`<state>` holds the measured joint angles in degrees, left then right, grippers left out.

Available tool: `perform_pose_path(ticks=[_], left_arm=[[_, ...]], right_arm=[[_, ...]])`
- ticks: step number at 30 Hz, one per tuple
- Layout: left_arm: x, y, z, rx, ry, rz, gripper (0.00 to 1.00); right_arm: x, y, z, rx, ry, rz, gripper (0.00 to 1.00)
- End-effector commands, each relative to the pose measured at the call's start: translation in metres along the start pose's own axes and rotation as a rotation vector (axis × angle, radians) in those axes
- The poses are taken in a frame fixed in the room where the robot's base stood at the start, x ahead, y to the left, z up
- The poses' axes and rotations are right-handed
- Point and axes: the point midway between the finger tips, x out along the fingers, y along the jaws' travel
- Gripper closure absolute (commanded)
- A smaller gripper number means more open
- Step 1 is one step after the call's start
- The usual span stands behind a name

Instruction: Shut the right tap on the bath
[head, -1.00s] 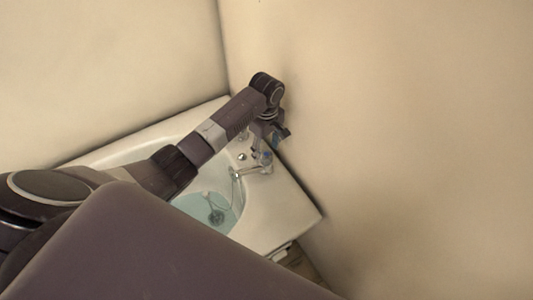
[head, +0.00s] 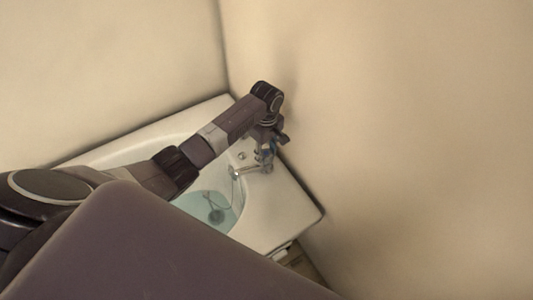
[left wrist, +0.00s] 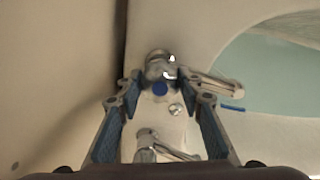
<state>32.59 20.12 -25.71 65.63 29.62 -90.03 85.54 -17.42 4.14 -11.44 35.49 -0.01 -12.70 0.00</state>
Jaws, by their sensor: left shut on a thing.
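The right tap (head: 254,170) is chrome and stands on the bath's rim near the wall, its spout over the basin. In the left wrist view the same tap (left wrist: 160,65) shows a blue spot, with its spout reaching right. My left gripper (head: 268,153) is at its top, seen from above, with fingers (left wrist: 160,88) on both sides of it. It is shut on the tap; the exact contact is partly hidden. A second chrome tap (left wrist: 148,147) shows nearer the wrist camera. My right gripper is not in view.
The white bath (head: 285,215) sits in the corner between two beige walls (head: 420,120). It holds bluish water (head: 190,205) with a drain chain. A small chrome disc (left wrist: 175,110) lies on the rim between the taps. The wall is close beside my gripper.

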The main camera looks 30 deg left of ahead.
Motion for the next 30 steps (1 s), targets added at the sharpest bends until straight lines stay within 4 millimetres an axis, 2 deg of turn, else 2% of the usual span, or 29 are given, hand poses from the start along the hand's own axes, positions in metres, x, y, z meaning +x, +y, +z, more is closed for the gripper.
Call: perform_pose_path(ticks=[7, 13, 21, 30], left_arm=[[-0.002, 0.000, 0.000, 0.032, -0.001, -0.002, 0.90], [-0.004, -0.001, 0.001, 0.132, -0.002, -0.003, 0.90], [-0.004, -0.001, 0.002, 0.365, -0.004, -0.003, 0.90], [-0.003, -0.001, 0.001, 0.650, -0.004, -0.002, 0.90]], right_arm=[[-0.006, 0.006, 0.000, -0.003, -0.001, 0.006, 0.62], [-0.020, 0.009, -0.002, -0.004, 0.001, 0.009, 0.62], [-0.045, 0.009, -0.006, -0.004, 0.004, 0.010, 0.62], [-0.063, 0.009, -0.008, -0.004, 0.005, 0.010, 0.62]])
